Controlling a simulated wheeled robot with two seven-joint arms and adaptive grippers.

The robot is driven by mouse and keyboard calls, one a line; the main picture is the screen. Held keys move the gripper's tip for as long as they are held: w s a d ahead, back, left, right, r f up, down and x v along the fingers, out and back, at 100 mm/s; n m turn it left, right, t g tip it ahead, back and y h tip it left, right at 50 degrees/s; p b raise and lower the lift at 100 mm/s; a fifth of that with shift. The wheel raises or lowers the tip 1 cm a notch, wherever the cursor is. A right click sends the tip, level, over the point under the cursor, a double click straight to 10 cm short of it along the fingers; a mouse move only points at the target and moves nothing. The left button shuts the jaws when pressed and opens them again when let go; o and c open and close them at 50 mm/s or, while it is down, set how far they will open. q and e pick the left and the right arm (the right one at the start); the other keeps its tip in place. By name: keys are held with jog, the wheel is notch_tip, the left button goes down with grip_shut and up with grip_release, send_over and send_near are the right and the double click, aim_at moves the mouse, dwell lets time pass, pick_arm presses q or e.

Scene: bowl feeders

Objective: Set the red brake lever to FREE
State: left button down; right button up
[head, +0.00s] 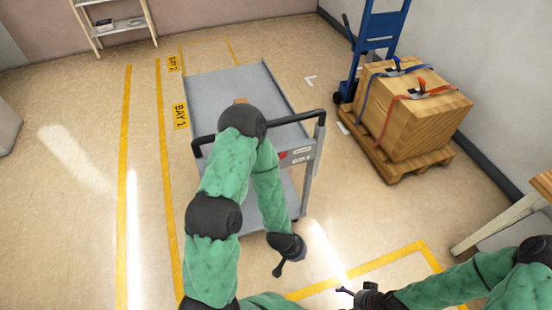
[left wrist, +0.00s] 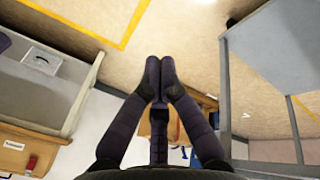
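A grey cart (head: 225,85) with a dark push handle stands at the centre of the head view. The small red brake lever (head: 283,155) shows on its near end, beside two white labels (head: 301,151) too small to read. I cannot tell its setting. My left forearm passes close by the lever. My left gripper (head: 277,270) hangs below and in front of the cart, away from the lever; in the left wrist view its fingers (left wrist: 160,66) are together and empty. My right gripper (head: 345,291) is low at the right, over the floor, too small to judge.
A wooden crate (head: 420,115) with straps sits on a pallet by a blue hand truck (head: 378,40), right of the cart. A wooden table (head: 500,222) edges in at right. Yellow floor lines (head: 125,180) and open floor lie left. A shelf (head: 120,25) stands at back.

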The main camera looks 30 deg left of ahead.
pick_arm(q)
jog(key=w+a+r+n+t+y, duration=0.3)
jog(key=w+a+r+t, duration=0.15)
jog(key=w+r, duration=0.35)
jog(key=w+a+r+n+t+y, duration=0.1)
jog(key=a+r+n+y, duration=0.3)
jog(key=r, duration=0.5)
jog(key=a+r+n+t+y+p, duration=0.1)
jog(key=a+r+n+t+y, duration=0.2)
jog(key=a+r+y, duration=0.3)
notch_tip(320, 180, up, 3)
jog(key=shift+w+a+f+n+p, duration=0.1)
jog(key=shift+w+a+n+p, duration=0.25)
jog(key=shift+a, duration=0.3)
jog(key=shift+w, duration=0.1)
jog(key=w+a+f+b, duration=0.4)
jog(key=w+a+f, duration=0.1)
jog(key=w, duration=0.3)
jog(key=shift+w+a+f+b, duration=0.15)
jog(key=shift+w+f+b, duration=0.15)
jog(key=shift+w+b, duration=0.1)
